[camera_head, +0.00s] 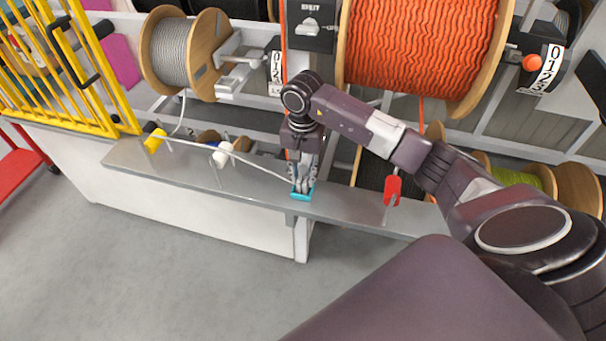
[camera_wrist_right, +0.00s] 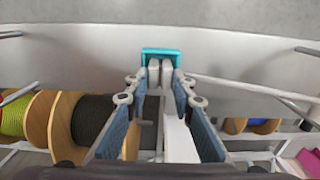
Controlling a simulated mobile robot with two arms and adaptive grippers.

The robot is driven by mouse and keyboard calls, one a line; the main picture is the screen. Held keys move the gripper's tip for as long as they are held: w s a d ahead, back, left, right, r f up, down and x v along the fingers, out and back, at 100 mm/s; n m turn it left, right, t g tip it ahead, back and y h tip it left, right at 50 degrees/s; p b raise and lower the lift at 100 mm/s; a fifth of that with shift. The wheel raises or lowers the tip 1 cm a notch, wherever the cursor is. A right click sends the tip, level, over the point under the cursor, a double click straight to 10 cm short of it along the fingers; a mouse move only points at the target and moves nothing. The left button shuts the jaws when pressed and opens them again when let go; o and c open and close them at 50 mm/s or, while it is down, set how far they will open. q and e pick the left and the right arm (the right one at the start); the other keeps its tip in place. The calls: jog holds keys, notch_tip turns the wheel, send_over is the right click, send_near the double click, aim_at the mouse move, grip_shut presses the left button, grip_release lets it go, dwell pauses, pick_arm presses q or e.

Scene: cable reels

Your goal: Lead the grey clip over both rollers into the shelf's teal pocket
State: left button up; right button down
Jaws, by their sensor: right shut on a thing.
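My right gripper (camera_head: 303,186) is shut at the teal pocket (camera_head: 301,196) on the shelf's front edge. In the right wrist view, the gripper (camera_wrist_right: 161,88) holds the pale grey clip (camera_wrist_right: 155,76), whose end is at the teal pocket (camera_wrist_right: 160,51). I cannot tell how deep the clip sits in it. A pale grey cable (camera_head: 262,169) runs from the gripper left past the white roller (camera_head: 222,154) to the yellow roller (camera_head: 155,140), then up to the grey cable reel (camera_head: 172,52). Whether it rests on the rollers is unclear. My left gripper is out of view.
The grey metal shelf (camera_head: 250,196) has its front edge over open floor. A red clip (camera_head: 392,190) stands to the right on an orange cable below the large orange reel (camera_head: 420,45). A yellow barred gate (camera_head: 75,65) stands at the left.

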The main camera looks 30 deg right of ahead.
jog(key=c, duration=1.6)
grip_release()
notch_tip(320, 180, up, 12)
jog(key=shift+r, duration=0.1)
